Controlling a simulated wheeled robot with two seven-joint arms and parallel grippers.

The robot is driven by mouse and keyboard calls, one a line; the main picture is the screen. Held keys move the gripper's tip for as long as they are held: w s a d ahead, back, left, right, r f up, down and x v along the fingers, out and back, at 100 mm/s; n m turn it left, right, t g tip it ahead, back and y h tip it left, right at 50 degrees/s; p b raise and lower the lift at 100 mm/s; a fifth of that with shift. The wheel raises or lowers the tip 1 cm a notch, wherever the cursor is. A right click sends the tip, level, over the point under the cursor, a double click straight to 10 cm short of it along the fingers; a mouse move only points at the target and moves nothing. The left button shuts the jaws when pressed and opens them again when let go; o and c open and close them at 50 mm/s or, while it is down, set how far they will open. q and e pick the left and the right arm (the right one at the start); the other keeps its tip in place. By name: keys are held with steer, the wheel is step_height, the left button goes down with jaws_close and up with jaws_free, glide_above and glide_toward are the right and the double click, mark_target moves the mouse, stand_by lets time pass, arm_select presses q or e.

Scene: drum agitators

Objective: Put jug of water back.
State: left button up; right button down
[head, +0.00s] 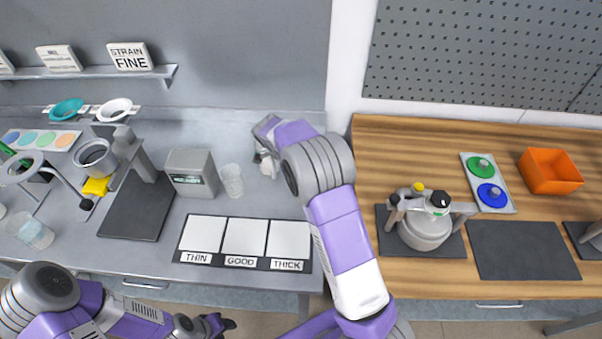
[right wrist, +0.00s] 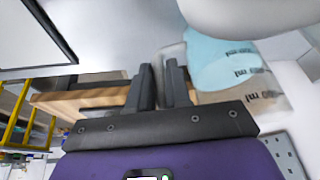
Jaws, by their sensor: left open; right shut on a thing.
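The jug of water, a clear vessel with pale blue water (right wrist: 222,62) and ml markings, fills the upper right of the right wrist view. My right gripper (right wrist: 159,80) is shut at the jug's near side, its dark fingers close together; the exact grip point is hard to make out. In the head view my right arm reaches over the grey bench's back right part and hides most of the gripper and jug. My left gripper (head: 224,324) is open and empty at the bottom, in front of the bench edge.
A clear empty cup (head: 231,180) stands left of my right wrist, beside a grey box (head: 191,172). A THIN/GOOD/THICK board (head: 245,237) lies in front. A beaker (head: 35,232) stands far left. The wooden table (head: 375,140) holds a lidded pot (head: 425,230) and orange bin (head: 551,171).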

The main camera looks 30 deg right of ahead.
steer(key=c, duration=1.1)
jaws_free()
steer(key=shift+r, duration=0.1)
steer(key=p+v, duration=0.1)
steer(key=v, duration=1.1)
steer(key=shift+p, duration=0.3)
